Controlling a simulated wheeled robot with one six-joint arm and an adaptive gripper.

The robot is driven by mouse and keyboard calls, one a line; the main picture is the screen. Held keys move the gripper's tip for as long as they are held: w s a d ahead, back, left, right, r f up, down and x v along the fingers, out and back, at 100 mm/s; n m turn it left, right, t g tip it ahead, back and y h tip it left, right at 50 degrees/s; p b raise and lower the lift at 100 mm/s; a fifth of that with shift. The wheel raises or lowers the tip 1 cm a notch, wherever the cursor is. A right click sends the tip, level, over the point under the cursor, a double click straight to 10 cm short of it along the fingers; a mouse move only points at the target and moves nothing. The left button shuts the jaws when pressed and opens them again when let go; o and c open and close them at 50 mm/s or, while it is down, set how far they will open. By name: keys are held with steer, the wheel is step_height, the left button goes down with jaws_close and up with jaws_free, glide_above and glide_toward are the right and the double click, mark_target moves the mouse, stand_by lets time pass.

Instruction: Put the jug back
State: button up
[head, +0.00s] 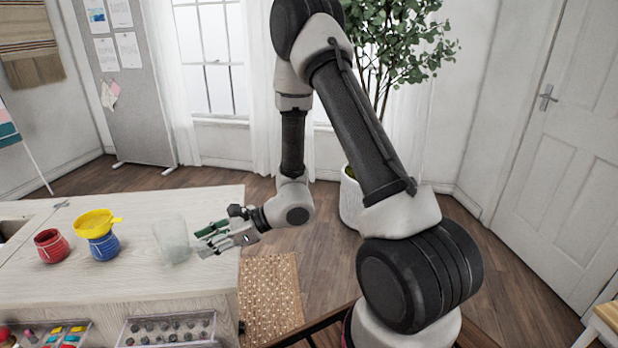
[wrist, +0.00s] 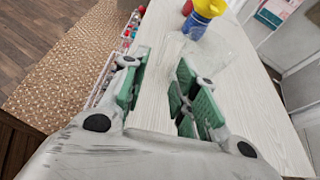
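A clear glass jug (head: 172,241) stands upright on the pale wooden cabinet top (head: 130,285), near its right end. My gripper (head: 207,240) is just right of the jug, low over the top, with its green-padded fingers pointing left towards it. The fingers look apart from the glass by a small gap. In the wrist view my gripper (wrist: 163,85) is open, with only bare wood showing between the fingers. The jug is very faint there, and its outline is hard to make out.
A blue pot (head: 104,247) with a yellow piece (head: 95,223) on top stands left of the jug. A red pot (head: 51,246) is further left. Trays of small items (head: 170,329) sit below the front edge. A plant (head: 352,195) stands behind my arm.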

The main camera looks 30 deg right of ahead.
steer(key=s+d+r+n+g+h, duration=0.3)
steer(key=s+d+r+n+g, duration=0.35)
steer(key=s+r+n, duration=0.75)
steer(key=s+d+r+n+t+h, duration=0.3)
steer(key=d+r+h, duration=0.1)
steer(key=d, duration=0.7)
steer(key=s+d+r+n+t+h, duration=0.3)
steer(key=d+r, duration=0.4)
steer(key=d, duration=0.4)
steer(key=s+n+h, duration=0.1)
steer(key=h, duration=0.1)
steer(key=shift+s+d+n+h, duration=0.2)
steer(key=shift+d+n+h, duration=0.1)
